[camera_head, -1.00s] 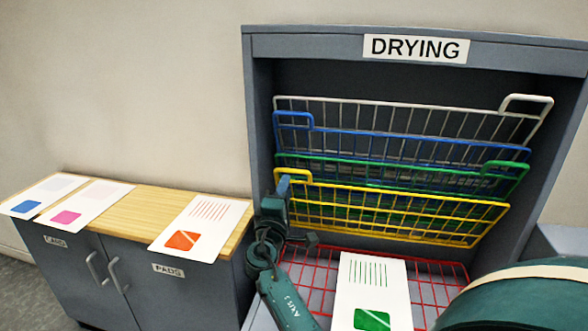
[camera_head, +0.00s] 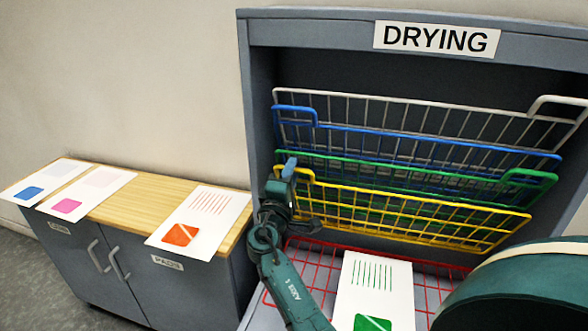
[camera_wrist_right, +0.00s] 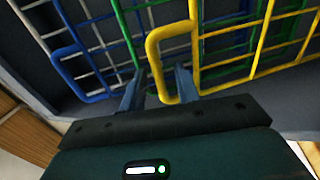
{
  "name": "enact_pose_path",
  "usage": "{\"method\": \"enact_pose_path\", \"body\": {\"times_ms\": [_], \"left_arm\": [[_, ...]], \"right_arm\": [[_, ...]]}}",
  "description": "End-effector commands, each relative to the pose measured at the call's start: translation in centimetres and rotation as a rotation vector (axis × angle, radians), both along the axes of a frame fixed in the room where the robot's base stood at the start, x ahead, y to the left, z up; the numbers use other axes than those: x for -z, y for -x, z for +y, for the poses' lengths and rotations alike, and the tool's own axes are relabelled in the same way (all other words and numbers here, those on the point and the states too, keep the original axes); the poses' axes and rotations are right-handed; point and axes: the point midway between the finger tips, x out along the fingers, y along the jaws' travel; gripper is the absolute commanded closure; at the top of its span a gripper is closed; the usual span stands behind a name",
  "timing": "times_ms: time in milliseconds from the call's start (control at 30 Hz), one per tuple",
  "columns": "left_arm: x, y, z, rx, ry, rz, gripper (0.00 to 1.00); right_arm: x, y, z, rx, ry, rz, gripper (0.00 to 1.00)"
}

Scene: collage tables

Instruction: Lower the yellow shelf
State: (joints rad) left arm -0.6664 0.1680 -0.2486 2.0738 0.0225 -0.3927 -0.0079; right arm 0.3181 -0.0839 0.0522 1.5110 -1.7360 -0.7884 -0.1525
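The yellow shelf (camera_head: 430,212) is a wire rack, tilted up in the drying cabinet below the green one. Its loop handle is at its left front corner, and it also shows in the wrist view (camera_wrist_right: 152,52). My right gripper (camera_head: 289,172) is at this handle. In the wrist view my right gripper's two fingers (camera_wrist_right: 158,90) are spread apart. The handle's left bar lies between them in the picture, with gaps on both sides; I cannot tell whether either finger touches it. My left gripper is not in view.
Green (camera_head: 525,181), blue (camera_head: 440,145) and white (camera_head: 360,98) wire shelves are tilted up above. The red shelf (camera_head: 308,262) lies low, with a green-marked sheet (camera_head: 372,285) on it. A low cabinet (camera_head: 185,290) with several sheets stands at left.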

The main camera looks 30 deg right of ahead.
Motion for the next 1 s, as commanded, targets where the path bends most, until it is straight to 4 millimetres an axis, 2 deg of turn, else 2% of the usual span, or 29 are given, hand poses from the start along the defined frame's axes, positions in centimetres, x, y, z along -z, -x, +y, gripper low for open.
{"method": "enact_pose_path", "body": {"times_ms": [367,733,1000], "left_arm": [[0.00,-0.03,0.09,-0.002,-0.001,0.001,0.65],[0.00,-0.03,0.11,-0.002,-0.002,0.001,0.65],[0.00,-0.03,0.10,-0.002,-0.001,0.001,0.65]], "right_arm": [[0.00,0.02,0.10,0.000,0.000,0.000,0.68],[-0.02,0.01,0.08,0.000,0.001,0.001,0.99],[-0.02,0.02,0.07,0.000,0.001,0.001,1.00]]}}
